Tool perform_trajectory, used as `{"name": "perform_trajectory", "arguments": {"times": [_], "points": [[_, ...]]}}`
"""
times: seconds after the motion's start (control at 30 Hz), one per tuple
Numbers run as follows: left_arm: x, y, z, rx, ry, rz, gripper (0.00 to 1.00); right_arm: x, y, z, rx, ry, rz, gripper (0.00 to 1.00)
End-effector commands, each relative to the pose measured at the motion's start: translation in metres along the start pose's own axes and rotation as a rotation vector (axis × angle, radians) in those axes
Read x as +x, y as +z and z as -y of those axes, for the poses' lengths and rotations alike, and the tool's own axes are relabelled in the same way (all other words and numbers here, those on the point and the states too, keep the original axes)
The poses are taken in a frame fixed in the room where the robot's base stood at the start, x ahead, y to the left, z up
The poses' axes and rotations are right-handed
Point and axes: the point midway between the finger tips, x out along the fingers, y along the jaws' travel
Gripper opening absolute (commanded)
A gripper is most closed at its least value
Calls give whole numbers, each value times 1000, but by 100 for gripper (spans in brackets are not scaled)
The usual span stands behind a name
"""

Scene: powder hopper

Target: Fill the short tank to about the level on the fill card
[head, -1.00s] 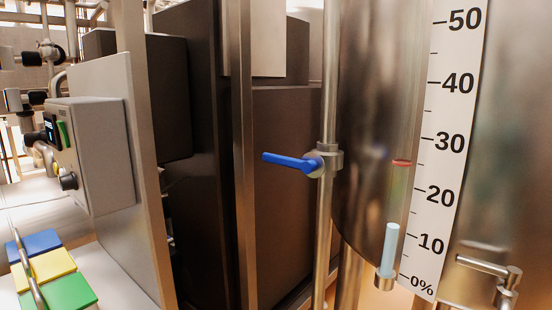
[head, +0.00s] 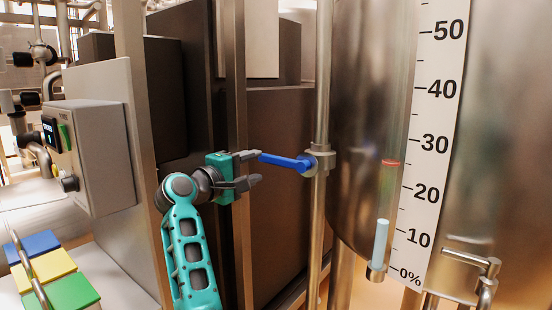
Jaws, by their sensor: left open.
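The steel tank (head: 357,120) stands at the right with a white percent scale (head: 432,130) on it. Beside the scale, a sight tube (head: 390,195) holds a pale blue column (head: 381,243) whose top is a little above the 10 mark. A red marker (head: 390,162) sits on the tube at about 25. A blue valve handle (head: 283,161) points left, nearly level, across the vertical pipe. My left gripper (head: 257,168) is open, with its upper fingertip at or near the handle's free end; contact cannot be told. My right gripper is out of view. No fill card is recognisable.
A grey control box (head: 92,150) is mounted on a panel at the left. Blue, yellow and green blocks (head: 50,270) lie below it. A steel post (head: 236,90) stands behind my left gripper. A small tap (head: 480,265) is at lower right.

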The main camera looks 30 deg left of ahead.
Motion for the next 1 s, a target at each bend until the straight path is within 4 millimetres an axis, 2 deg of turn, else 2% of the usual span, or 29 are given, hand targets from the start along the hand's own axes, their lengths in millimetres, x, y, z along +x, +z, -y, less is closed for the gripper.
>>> {"name": "perform_trajectory", "arguments": {"times": [0.1, 0.3, 0.5, 0.7, 1.0], "points": [[25, 1, -1, -3, -1, 4, 49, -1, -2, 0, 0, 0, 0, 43], [61, 0, -1, 0, 0, 2, 49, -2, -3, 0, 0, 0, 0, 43], [85, 0, 0, 2, -1, 0, 49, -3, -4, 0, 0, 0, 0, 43], [96, 0, 0, 4, -1, -1, 49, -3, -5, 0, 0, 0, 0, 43], [97, 0, 0, 4, -1, -1, 48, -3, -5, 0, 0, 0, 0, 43]]}}
